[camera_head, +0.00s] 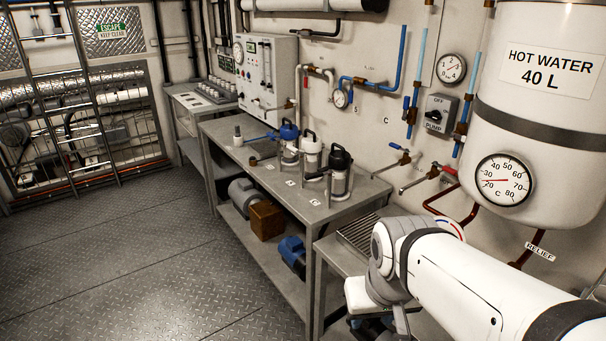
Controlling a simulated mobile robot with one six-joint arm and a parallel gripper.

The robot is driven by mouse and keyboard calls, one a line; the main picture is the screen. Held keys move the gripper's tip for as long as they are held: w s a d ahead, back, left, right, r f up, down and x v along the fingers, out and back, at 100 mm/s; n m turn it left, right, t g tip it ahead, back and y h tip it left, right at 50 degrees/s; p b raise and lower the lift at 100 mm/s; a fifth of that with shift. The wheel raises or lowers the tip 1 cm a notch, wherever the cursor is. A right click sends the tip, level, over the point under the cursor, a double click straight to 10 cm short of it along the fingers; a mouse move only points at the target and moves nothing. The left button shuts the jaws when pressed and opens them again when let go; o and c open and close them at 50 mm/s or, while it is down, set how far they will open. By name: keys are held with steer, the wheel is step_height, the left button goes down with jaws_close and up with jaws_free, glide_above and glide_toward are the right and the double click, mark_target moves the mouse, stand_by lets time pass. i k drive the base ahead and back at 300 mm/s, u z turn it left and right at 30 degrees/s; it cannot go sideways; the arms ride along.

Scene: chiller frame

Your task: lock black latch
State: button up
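A canister with a black top (340,170) stands upright on the metal bench, the rightmost of three in a row. Its black top has a handle, and its body is pale metal. Any separate latch on it is too small to make out. Beside it on the left stand a white-topped canister (311,154) and a blue-topped canister (289,139). My arm reaches in from the lower right, its wrist in front of the bench's near end, apart from the canisters. The fingers of my gripper do not show.
The bench (262,172) holds small letter cards. Under it sit a brown box (267,219) and a blue motor (292,252). A hot water tank (540,110) hangs at right, with pipes and a pump switch (437,114) nearby. Open floor (130,270) lies at left.

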mark_target(320, 173)
steer(key=u, duration=0.65)
steer(key=i, duration=0.9)
steer(key=u, duration=0.2)
